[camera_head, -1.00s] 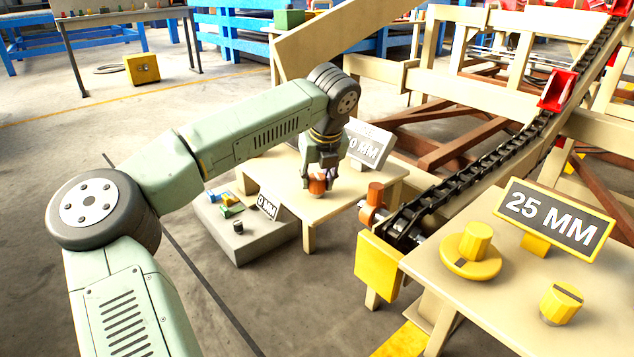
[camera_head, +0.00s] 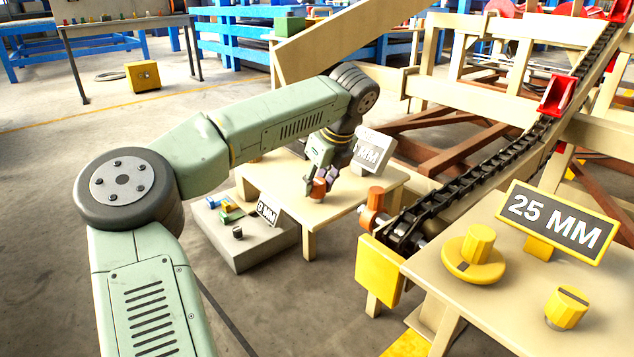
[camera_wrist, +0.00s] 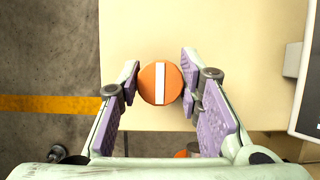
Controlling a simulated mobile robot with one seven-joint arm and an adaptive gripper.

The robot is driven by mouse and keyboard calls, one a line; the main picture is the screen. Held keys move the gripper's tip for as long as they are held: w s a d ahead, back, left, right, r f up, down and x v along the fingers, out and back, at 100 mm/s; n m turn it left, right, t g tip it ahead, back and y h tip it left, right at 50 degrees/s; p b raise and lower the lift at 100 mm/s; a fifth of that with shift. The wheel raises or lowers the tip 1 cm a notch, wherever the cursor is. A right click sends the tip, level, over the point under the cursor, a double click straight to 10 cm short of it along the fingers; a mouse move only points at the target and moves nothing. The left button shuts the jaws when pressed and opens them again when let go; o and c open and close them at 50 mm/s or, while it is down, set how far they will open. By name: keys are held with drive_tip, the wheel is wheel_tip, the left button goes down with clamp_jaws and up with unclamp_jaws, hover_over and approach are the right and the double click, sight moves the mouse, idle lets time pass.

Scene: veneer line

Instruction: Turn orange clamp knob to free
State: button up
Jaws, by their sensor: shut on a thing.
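The orange clamp knob (camera_wrist: 160,83) is round with a white stripe across its top. In the wrist view the stripe runs up and down the picture. My gripper (camera_wrist: 160,84) has its two purple-padded fingers on either side of the knob and is shut on it. In the head view my gripper (camera_head: 319,183) is tilted at the small cream table, and the orange knob (camera_head: 318,189) shows only partly between the fingers.
A cream table (camera_head: 362,184) carries a grey MM sign (camera_head: 371,151), partly hidden by my arm. A low grey block (camera_head: 243,257) with small parts and a 0 MM sign (camera_head: 267,214) stands left. The chain conveyor (camera_head: 470,168) and the yellow-knob table (camera_head: 500,309) lie right.

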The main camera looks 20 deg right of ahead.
drive_tip(key=o, duration=1.1)
drive_tip(key=shift+o, duration=0.2)
drive_tip(key=v, duration=1.2)
